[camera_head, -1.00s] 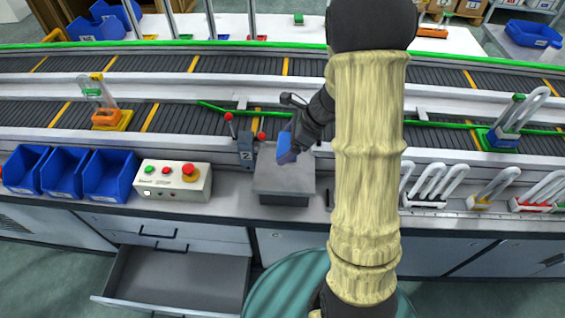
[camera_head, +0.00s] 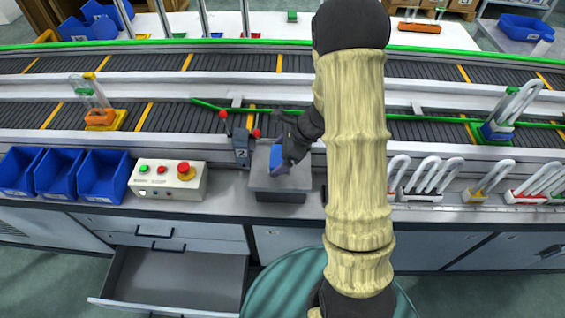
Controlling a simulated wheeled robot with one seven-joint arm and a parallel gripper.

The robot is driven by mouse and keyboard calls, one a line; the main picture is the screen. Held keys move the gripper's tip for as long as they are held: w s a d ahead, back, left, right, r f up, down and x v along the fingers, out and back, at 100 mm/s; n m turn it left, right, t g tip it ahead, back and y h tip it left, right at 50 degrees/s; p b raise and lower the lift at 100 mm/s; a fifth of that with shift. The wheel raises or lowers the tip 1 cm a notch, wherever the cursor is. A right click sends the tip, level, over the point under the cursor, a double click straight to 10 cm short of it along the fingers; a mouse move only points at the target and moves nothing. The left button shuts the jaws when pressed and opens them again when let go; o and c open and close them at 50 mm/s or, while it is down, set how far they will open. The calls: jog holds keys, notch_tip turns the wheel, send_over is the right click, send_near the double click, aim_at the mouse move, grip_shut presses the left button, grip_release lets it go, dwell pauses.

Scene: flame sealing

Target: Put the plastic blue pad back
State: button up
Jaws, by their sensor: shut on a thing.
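My gripper (camera_head: 287,152) is shut on the blue plastic pad (camera_head: 277,160). It holds the pad over the grey block-like machine (camera_head: 268,183) on the workbench. The pad is tilted, and whether it touches the machine's top cannot be told. My fingers and wrist hide part of the pad and the back of the machine. My arm covers the bench just right of the machine.
A control box (camera_head: 168,180) with buttons and blue bins (camera_head: 105,176) stand to the left. White-looped parts (camera_head: 428,180) stand to the right. A conveyor (camera_head: 210,119) runs behind. Below, a drawer (camera_head: 180,279) is open and empty. A round teal stool (camera_head: 285,285) stands in front.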

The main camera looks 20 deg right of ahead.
aim_at(280, 162)
jog(key=shift+f, duration=1.85)
jog(key=shift+f+b, duration=0.2)
jog(key=shift+b, duration=0.1)
jog(key=o, duration=0.7)
jog(key=shift+o, duration=0.2)
jog(key=shift+r, duration=0.2)
jog(key=shift+d+r, duration=0.15)
jog(key=shift+r, duration=0.1)
jog(key=p+v, duration=0.1)
jog(key=v, duration=1)
jog(key=shift+d+r, duration=0.15)
jog(key=shift+d, duration=0.05)
